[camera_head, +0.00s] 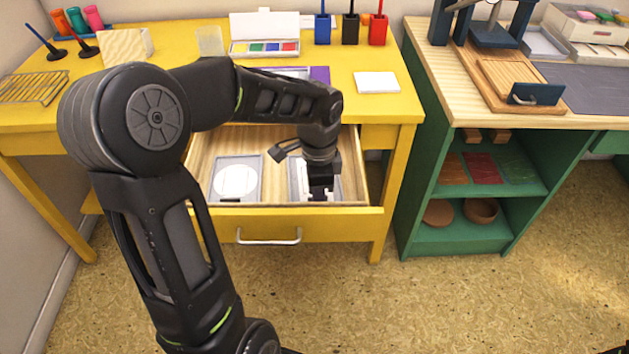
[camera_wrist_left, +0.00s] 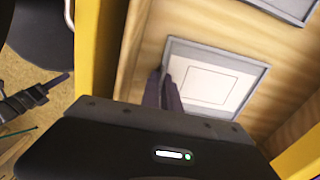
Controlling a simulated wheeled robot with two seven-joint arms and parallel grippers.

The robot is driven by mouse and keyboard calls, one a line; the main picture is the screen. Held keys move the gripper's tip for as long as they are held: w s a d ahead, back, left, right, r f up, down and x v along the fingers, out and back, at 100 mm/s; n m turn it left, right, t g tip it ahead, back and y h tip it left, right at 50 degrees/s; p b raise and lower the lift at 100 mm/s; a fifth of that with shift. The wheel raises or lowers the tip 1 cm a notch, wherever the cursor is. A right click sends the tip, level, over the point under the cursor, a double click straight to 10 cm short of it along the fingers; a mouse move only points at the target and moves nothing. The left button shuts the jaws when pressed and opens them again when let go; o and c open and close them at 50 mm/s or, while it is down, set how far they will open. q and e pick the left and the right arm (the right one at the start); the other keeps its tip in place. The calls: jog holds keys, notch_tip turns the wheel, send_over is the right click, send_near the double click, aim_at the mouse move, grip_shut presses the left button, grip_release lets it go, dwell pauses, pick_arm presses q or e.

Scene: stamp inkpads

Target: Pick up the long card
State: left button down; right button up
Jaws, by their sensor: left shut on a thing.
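The long card (camera_wrist_left: 232,82) is a grey-framed white card with a rectangle outline on it. It lies in the open yellow drawer and also shows in the head view (camera_head: 296,181), partly hidden by my arm. My left gripper (camera_head: 321,195) reaches down into the drawer over this card near the drawer front. In the left wrist view its dark fingers (camera_wrist_left: 165,88) are shut at the card's near left edge, gripping the frame there. The exact contact is partly hidden.
A second grey-framed card (camera_head: 236,178) with a circle lies to the left in the drawer. The drawer's front panel (camera_head: 343,226) and wooden side walls stand close around the gripper. The yellow desk top (camera_head: 350,60) hangs over the drawer's back.

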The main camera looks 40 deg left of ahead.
pick_arm(q)
jog(key=shift+r, duration=0.1)
notch_tip(320, 180, up, 18)
jog(key=p, duration=0.4)
dwell(0.9)
